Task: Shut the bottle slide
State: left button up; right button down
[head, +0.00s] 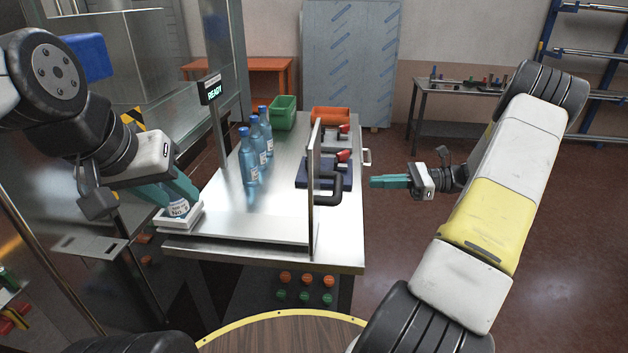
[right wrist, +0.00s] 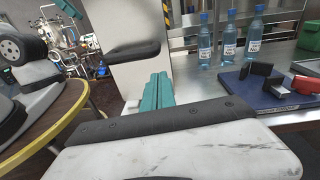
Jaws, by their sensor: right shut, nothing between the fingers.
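Three blue bottles (head: 249,158) stand upright in a row on the metal table; they also show in the right wrist view (right wrist: 229,40). A thin upright panel (head: 313,215) with a dark handle (head: 329,186) stands right of them; I take it for the slide, seen nearly edge-on. My right gripper (head: 390,182) is shut and empty, right of the handle and apart from it. Its teal fingers (right wrist: 157,92) are together in the right wrist view. My left gripper (head: 177,196) is at a small white tray (head: 180,218) at the table's left edge; its fingertips are partly hidden beside a labelled object.
A blue base (head: 343,172) with red-tipped clamps sits right of the panel. A green bin (head: 283,112) and an orange bin (head: 330,116) stand at the back. A READY display (head: 210,91) is on a post at left. The floor right of the table is clear.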

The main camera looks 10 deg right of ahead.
jog(key=w+a+f+m+t, duration=0.1)
jog(key=w+a, duration=0.2)
jog(key=a, duration=0.9)
jog(key=shift+w+f+y, duration=0.2)
jog(key=shift+w+y, duration=0.1)
jog(key=shift+w, duration=0.05)
jog(key=shift+a, duration=0.15)
